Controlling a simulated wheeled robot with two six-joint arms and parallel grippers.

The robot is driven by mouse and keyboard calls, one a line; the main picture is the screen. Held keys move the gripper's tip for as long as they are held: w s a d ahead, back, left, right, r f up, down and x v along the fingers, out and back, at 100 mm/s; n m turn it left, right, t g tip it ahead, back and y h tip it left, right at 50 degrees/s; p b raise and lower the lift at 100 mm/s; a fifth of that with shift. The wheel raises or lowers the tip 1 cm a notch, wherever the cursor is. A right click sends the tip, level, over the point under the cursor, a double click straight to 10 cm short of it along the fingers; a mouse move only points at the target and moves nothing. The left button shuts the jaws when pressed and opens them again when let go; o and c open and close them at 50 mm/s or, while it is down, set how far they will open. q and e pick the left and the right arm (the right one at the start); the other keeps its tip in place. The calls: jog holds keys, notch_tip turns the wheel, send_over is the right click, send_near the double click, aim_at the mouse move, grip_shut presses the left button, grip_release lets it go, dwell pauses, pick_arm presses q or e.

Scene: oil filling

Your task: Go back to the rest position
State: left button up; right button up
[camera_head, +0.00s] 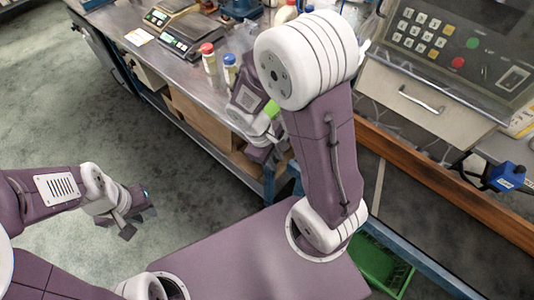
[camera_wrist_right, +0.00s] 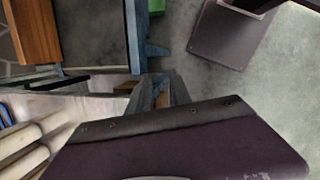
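My left gripper (camera_head: 139,222) hangs above the floor at the left of the head view. Its two fingers are apart and nothing is between them. My right gripper (camera_head: 268,156) is at the front edge of the metal workbench (camera_head: 262,55), partly hidden behind my raised right arm. In the right wrist view its two fingers (camera_wrist_right: 162,92) show a narrow gap with no object held. The task names no object.
A red-capped bottle (camera_head: 208,58) and a blue-capped bottle (camera_head: 230,69) stand on the bench near my right arm, beside scales (camera_head: 190,35). A machine with a keypad (camera_head: 425,32) stands at right. A green crate (camera_head: 382,268) is on the floor. The left floor is clear.

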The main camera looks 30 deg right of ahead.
jog(key=a+r+m+t+y, duration=0.1)
jog(key=m, duration=0.1)
jog(key=a+r+m+y, duration=0.1)
jog(key=m, duration=0.1)
jog(key=m+t+y, duration=0.1)
jog(key=m, duration=0.1)
jog(key=shift+s+a+r+m+t, duration=0.25)
jog(key=shift+a+r+m+t, duration=0.05)
jog(key=shift+a+r+m, duration=0.1)
dwell(0.7)
